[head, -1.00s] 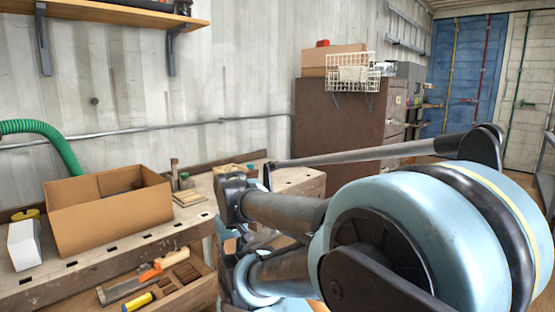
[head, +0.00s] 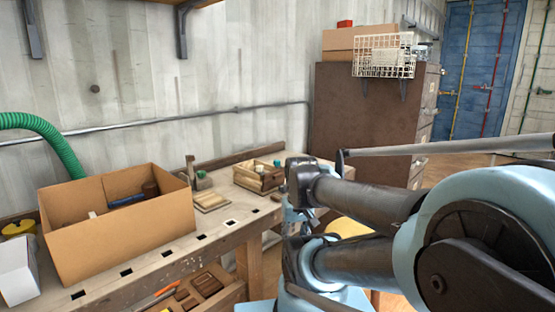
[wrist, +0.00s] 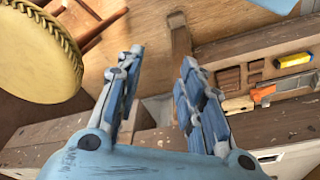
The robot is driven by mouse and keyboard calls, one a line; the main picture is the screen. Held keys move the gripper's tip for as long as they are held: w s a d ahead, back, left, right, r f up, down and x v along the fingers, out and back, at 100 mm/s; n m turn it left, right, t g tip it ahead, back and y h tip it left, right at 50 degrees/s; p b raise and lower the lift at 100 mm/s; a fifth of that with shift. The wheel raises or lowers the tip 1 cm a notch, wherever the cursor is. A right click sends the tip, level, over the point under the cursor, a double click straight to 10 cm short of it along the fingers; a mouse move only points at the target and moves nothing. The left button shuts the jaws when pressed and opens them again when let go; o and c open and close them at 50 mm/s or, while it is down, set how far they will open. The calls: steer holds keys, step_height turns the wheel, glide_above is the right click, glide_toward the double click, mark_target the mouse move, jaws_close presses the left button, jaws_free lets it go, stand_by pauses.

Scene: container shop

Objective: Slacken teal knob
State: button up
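No teal knob can be made out for certain. A small dark green thing (head: 203,180) stands on the workbench (head: 228,218) in the head view, but it is too small to tell whether it is the knob. My gripper (wrist: 162,57) is open and empty in the wrist view, its two blue-grey fingers apart above the bench front and floor. In the head view my arm hides the gripper and part of the bench's right end.
A cardboard box (head: 125,237) stands on the bench left of a small wooden crate (head: 258,178). An open drawer with a yellow tool (wrist: 294,60) is below. A yellow stool (wrist: 38,52) stands close by. A brown cabinet (head: 362,120) is behind.

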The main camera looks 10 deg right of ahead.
step_height(320, 180, up, 2)
step_height(320, 180, up, 30)
steer(key=m+g, duration=0.2)
steer(key=m, duration=1)
glide_above(277, 160)
step_height(277, 160, down, 17)
steer(key=shift+d+r, duration=0.1)
steer(key=shift+r, duration=0.1)
steer(key=c, duration=1.1)
